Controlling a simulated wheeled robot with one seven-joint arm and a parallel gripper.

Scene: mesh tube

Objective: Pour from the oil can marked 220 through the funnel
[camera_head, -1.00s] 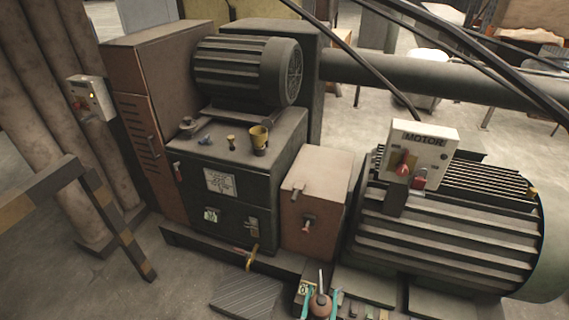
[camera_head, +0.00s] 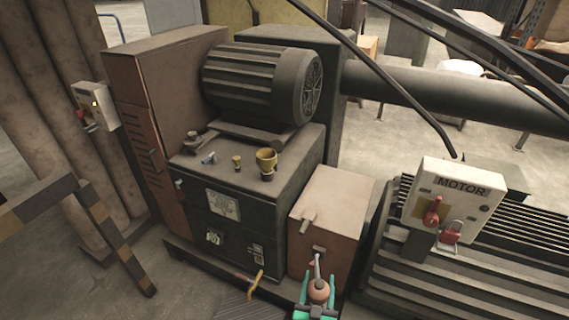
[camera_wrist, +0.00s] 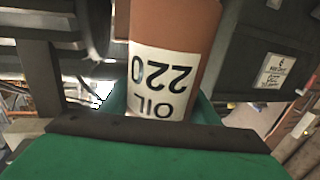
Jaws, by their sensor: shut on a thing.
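The oil can (camera_head: 318,289) is reddish-brown with a thin upright spout, low in the head view in front of the brown box. In the wrist view the can (camera_wrist: 205,30) fills the middle, and its label reads OIL 220, upside down. My gripper (camera_head: 317,303) has green fingers and is shut on the can. A yellow funnel (camera_head: 266,158) sits on top of the dark gearbox housing (camera_head: 235,185), beyond the can and to its left, well apart from it.
On the housing stand a small brass piece (camera_head: 237,162), a small bluish item (camera_head: 209,158) and a dark fitting (camera_head: 196,141). The MOTOR switch box (camera_head: 452,205) is at right. Black cables cross the upper right.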

